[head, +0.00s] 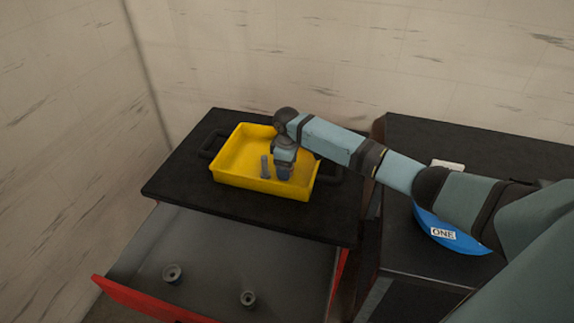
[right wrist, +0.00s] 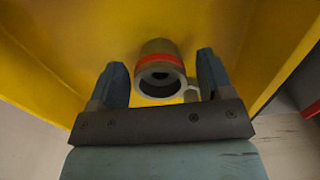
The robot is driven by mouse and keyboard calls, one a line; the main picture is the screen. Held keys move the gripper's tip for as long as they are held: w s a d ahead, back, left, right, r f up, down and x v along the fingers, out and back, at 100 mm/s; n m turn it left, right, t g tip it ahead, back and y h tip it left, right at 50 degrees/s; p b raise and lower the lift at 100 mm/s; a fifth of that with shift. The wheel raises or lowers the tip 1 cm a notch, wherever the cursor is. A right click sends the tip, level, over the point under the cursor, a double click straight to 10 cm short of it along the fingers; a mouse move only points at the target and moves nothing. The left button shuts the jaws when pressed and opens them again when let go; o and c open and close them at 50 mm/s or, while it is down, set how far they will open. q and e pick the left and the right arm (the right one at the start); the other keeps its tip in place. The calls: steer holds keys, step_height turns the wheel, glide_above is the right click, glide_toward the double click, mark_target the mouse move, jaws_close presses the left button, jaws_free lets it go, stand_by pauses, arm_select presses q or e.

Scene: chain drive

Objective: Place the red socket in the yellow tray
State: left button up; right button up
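The red socket (right wrist: 158,48), a grey cylinder with a red band and a hollow end, shows in the right wrist view against the yellow tray (right wrist: 60,40). My right gripper (right wrist: 162,68) is open, with one finger on each side of the socket and a small gap to each. In the head view my right gripper (head: 275,167) is inside the yellow tray (head: 236,152), low over its front right part. I cannot make out the socket in the head view. My left gripper is not in view.
The tray stands on a black cabinet top (head: 185,181). Below it an open red-fronted drawer (head: 140,298) holds a grey socket (head: 172,273) and another one (head: 248,298). A blue container labelled ONE (head: 462,246) stands on the right cabinet, partly behind my right arm.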

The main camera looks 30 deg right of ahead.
steer(key=shift+r, duration=0.1)
step_height(320, 180, up, 12)
stand_by(0.5)
stand_by(0.5)
